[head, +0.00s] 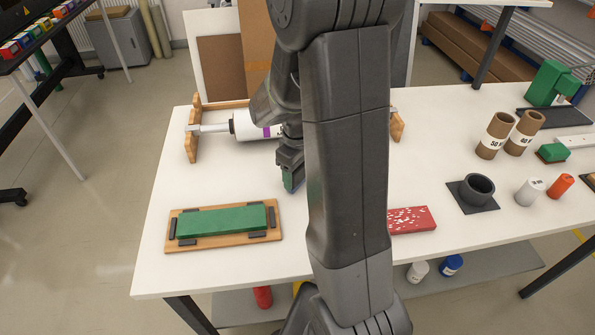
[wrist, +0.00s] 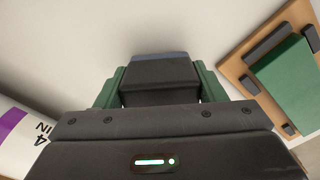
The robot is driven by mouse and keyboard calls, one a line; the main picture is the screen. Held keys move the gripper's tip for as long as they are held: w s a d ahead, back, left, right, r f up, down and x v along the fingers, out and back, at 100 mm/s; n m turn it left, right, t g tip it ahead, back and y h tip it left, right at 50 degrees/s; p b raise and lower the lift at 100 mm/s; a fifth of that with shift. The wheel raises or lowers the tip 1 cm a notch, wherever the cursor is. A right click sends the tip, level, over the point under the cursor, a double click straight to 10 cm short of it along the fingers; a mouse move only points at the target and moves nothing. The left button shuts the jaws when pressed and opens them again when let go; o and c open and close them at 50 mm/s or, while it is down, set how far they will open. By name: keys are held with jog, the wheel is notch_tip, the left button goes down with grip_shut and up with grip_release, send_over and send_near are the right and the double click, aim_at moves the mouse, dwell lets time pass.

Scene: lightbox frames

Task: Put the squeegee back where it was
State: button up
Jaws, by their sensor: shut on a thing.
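My gripper (head: 290,172) is over the white table, left of my arm's large link and in front of the white roller. In the wrist view its green fingertips (wrist: 158,88) stand on both sides of a dark block with a blue far edge, which I take to be the squeegee (wrist: 160,72). The gripper is shut on it. In the head view only a small blue-green part shows at the fingertips, and the rest is hidden. I cannot tell whether it touches the table (head: 170,270).
A green block (head: 222,221) lies on a wooden board (head: 174,243) at front left. The roller (head: 250,126) rests in wooden stands behind. A speckled red block (head: 411,220), a black cup holder (head: 477,190) and cardboard tubes (head: 496,136) stand to the right. Bare table lies around the gripper.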

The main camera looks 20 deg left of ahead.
jog(key=shift+f, duration=0.2)
jog(key=o, duration=1)
jog(key=shift+c, duration=0.2)
notch_tip(320, 180, up, 12)
jog(key=shift+r, duration=0.2)
